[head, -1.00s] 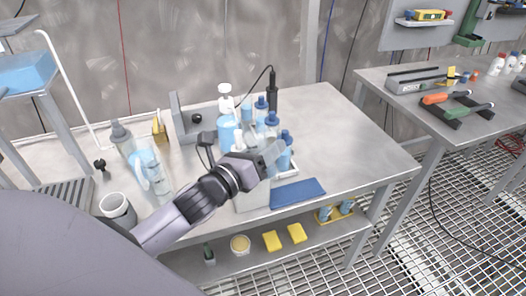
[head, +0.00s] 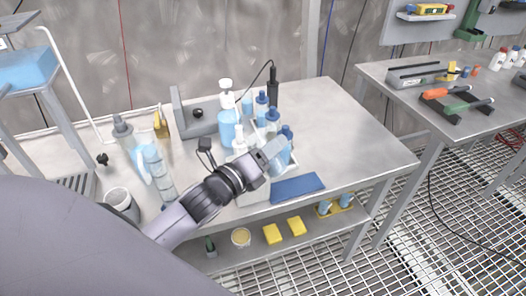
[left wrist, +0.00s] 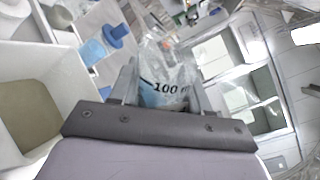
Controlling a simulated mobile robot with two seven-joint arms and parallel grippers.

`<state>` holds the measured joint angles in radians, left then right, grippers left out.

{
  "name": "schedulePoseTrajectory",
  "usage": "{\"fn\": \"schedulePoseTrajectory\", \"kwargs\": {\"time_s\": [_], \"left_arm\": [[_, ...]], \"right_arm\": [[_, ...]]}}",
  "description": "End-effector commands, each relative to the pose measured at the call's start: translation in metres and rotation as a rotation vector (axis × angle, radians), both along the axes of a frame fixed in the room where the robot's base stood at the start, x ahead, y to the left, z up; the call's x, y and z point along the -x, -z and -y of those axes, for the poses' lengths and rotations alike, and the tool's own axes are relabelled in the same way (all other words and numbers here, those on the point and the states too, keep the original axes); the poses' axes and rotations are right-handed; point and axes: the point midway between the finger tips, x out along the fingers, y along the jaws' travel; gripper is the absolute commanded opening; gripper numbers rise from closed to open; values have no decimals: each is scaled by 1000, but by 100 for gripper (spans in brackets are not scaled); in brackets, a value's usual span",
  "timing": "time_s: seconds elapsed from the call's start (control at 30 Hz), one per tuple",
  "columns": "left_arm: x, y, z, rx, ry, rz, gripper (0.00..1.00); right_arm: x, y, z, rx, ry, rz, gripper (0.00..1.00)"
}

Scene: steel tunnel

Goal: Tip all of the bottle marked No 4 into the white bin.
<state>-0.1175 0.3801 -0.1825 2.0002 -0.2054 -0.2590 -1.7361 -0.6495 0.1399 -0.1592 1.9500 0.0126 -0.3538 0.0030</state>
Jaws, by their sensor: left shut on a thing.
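My left gripper (head: 266,158) is over the middle of the steel bench. It is shut on a clear bottle with pale blue liquid (left wrist: 168,75), which carries the print "100 m" in the left wrist view. No "No 4" mark is readable on it. The bottle is tilted in the head view. A white bin (head: 255,196) stands below and in front of the gripper, largely hidden by it. In the left wrist view the bin (left wrist: 22,55) is open at the left, beside the bottle, with a beige inside. My right gripper is out of view.
Several blue-capped bottles (head: 272,122) stand close behind the gripper. Clear cylinders (head: 157,170) and a white cup (head: 119,202) stand left. The bench's right side is free.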

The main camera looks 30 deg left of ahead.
Motion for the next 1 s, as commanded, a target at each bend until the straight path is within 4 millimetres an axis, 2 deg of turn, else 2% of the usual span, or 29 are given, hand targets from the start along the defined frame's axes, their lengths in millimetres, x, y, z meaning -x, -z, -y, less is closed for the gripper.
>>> {"fn": "schedulePoseTrajectory", "kwargs": {"time_s": [0.17,0.5,0.83,1.0], "left_arm": [[0,2,0,22,0,-4,10],[0,13,1,201,0,-37,10],[0,14,1,220,0,-41,10],[0,19,0,358,-1,-67,10]], "right_arm": [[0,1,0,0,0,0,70],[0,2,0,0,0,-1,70],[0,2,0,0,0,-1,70],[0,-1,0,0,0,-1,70]]}}
